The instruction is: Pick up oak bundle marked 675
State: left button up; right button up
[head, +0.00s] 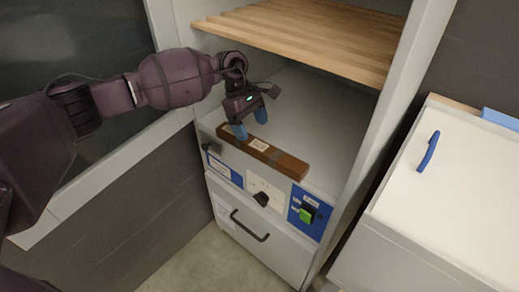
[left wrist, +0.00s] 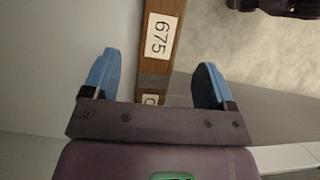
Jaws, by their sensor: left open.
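The oak bundle (head: 289,166) is a long brown wooden bar with a pale label. It lies along the front edge of the grey cabinet surface, above the control panel. In the left wrist view the bundle (left wrist: 154,67) runs up the middle, and its white label reads 675. My left gripper (head: 251,124) is open, with blue fingers, over the bundle's left part. In the left wrist view the gripper (left wrist: 158,62) has one finger on each side of the bundle, with gaps on both sides. Whether the fingertips reach down beside it, I cannot tell.
A slatted wooden shelf (head: 310,38) hangs above the grey surface. Below the bundle are black knobs, a green switch (head: 306,214) and a drawer with a black handle (head: 250,226). The surface behind the bundle is clear.

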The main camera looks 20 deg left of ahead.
aim_at(259, 145)
pick_arm(q)
jog(key=b+x, duration=0.1)
jog(key=x, duration=0.6)
jog(key=shift+r, duration=0.15)
jog(key=shift+c, duration=0.5)
jog(key=c, duration=1.1)
